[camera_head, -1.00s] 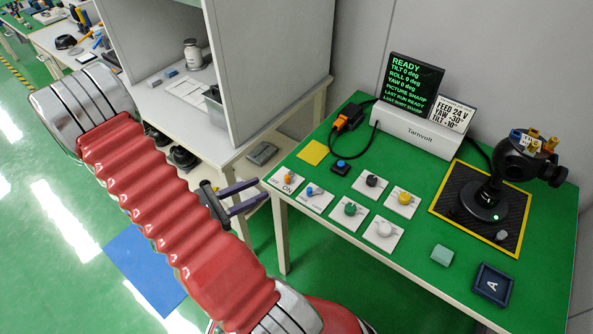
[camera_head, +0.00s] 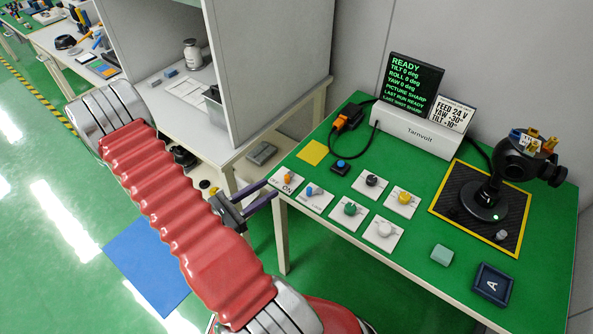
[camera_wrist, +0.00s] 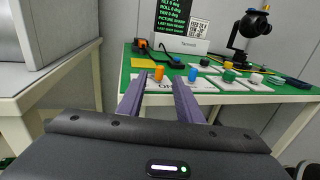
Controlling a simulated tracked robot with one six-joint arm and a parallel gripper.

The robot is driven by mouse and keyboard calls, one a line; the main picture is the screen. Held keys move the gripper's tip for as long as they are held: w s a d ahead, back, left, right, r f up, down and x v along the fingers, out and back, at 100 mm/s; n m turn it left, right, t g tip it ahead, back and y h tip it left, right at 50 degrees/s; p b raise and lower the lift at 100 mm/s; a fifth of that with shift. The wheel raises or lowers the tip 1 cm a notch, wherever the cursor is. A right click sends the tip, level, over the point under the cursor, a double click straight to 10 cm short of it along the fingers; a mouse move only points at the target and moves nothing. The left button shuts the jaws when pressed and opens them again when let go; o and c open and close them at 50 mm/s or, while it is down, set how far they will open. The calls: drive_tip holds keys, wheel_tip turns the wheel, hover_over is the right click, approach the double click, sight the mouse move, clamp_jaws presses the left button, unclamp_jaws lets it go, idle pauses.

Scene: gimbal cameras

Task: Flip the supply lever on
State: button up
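The ON plate (camera_head: 286,188) is white and lies at the left front corner of the green table, with a small orange lever (camera_head: 288,175) on it. In the wrist view the orange lever (camera_wrist: 159,73) stands just beyond and between my fingertips, apart from them. My gripper (camera_head: 272,189) has two purple fingers spread open and empty, pointing at the plate from the table's left edge. In the wrist view my gripper (camera_wrist: 158,82) partly covers the ON plate's lettering.
Plates with green (camera_head: 350,209), white (camera_head: 384,229), dark (camera_head: 372,180) and yellow (camera_head: 404,197) knobs stand close by. A blue button (camera_head: 340,166) lies behind. The screen (camera_head: 411,82) reads READY. A grey-walled bench (camera_head: 240,150) stands to the left, with a gap between it and the table.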

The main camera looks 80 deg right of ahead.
sight(297, 177)
drive_tip(key=shift+x, duration=6.35)
drive_tip(key=shift+c, duration=0.6)
clamp_jaws()
